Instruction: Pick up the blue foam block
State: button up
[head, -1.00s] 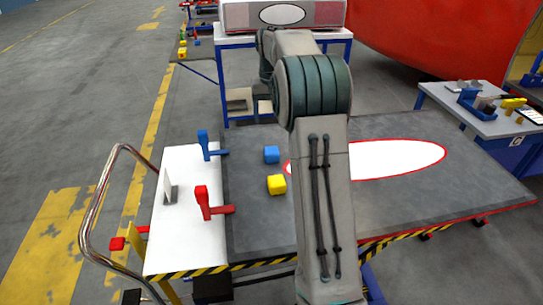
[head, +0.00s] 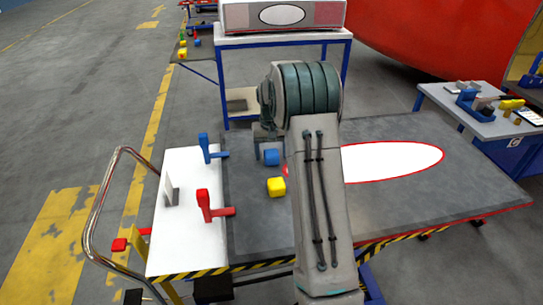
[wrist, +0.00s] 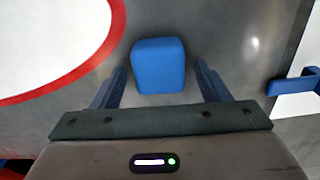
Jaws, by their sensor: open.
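The blue foam block (head: 272,157) sits on the grey mat (head: 245,220) of the table, behind the yellow block (head: 276,187). In the wrist view the blue block (wrist: 158,66) lies ahead of my gripper (wrist: 160,80), between the lines of its two blue fingers. The fingers are apart with nothing held. Their tips reach about the near half of the block in the picture; I cannot tell the height gap. In the head view my gripper (head: 268,150) is near the block, partly hidden behind my arm.
A blue clamp (head: 206,148) and a red clamp (head: 210,207) stand at the mat's left edge by a white panel (head: 185,240). A white oval with a red rim (head: 395,160) lies to the right. Bare mat surrounds the block.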

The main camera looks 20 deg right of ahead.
jog(key=c, duration=1.1)
jog(key=shift+o, duration=0.2)
